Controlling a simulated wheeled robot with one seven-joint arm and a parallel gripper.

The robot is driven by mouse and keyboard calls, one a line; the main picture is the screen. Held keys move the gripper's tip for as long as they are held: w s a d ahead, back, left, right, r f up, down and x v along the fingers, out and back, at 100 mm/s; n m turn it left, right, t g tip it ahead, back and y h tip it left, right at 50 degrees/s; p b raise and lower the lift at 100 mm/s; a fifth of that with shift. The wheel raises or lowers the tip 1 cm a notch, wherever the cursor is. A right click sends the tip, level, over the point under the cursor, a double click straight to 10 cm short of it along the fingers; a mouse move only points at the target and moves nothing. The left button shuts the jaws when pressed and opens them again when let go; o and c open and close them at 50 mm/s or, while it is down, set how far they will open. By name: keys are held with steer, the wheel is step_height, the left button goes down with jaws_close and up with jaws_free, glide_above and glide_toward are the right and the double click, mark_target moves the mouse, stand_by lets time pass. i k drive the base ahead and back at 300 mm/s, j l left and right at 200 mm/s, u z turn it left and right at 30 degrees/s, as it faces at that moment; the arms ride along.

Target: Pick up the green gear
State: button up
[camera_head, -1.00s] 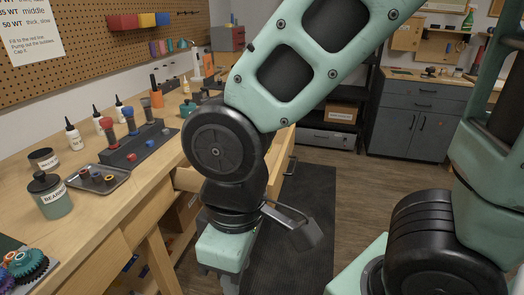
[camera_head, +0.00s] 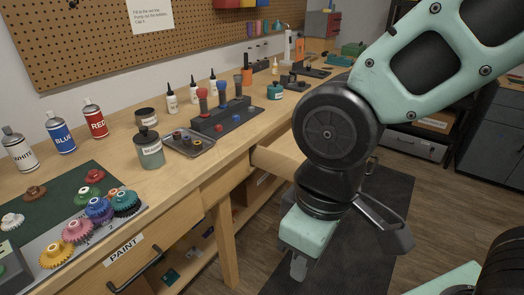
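A dark teal-green gear (camera_head: 124,202) is at the right end of a row of gears on the workbench at the lower left. It stands close beside a purple-and-blue gear (camera_head: 98,208); I cannot tell whether they mesh. My gripper (camera_head: 300,266) hangs low in the middle of the view, in front of the bench and well to the right of the gears. It points downward. My wrist and hand hide most of its fingers, so its opening cannot be made out. Nothing is seen held in it.
Pink (camera_head: 76,230) and yellow gears (camera_head: 55,252) continue the row; a red gear (camera_head: 92,175) lies behind on the green mat. A lidded jar (camera_head: 149,150), a small tray (camera_head: 188,142) and spray cans (camera_head: 60,132) stand nearby. A bench drawer (camera_head: 280,160) juts out beside my arm.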

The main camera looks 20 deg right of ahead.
mark_target(85, 193)
steer(key=i, duration=0.15)
steer(key=i+u, duration=0.2)
steer(key=u, duration=0.2)
steer(key=i+j+u, duration=0.1)
steer(key=u, duration=0.35)
steer(key=i+l, duration=0.05)
steer(key=i, duration=0.05)
